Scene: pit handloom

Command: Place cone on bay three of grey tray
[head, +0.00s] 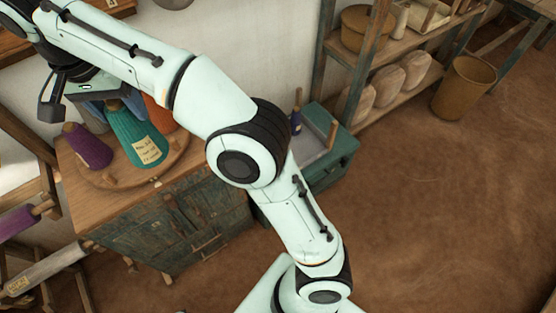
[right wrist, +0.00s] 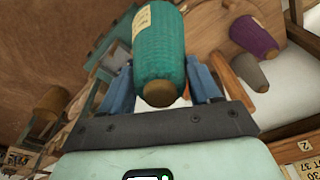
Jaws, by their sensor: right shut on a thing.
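A teal cone (head: 137,135) with a cream label stands out in the head view, over the round wooden board on the cabinet at left. In the right wrist view the teal cone (right wrist: 160,52) is between the blue fingers of my right gripper (right wrist: 160,75), its brown tip toward the camera. The right gripper (head: 97,90) is shut on this cone; in the head view its fingers are mostly hidden. A pale grey tray (head: 318,152), partly behind my arm, appears on the green chest; its bays cannot be made out. My left gripper is not in view.
A purple cone (head: 88,147) and an orange cone (head: 162,114) are beside the teal one on the round board (head: 112,181). A dark blue cone (head: 296,122) stands by the tray. A shelf with baskets is at upper right.

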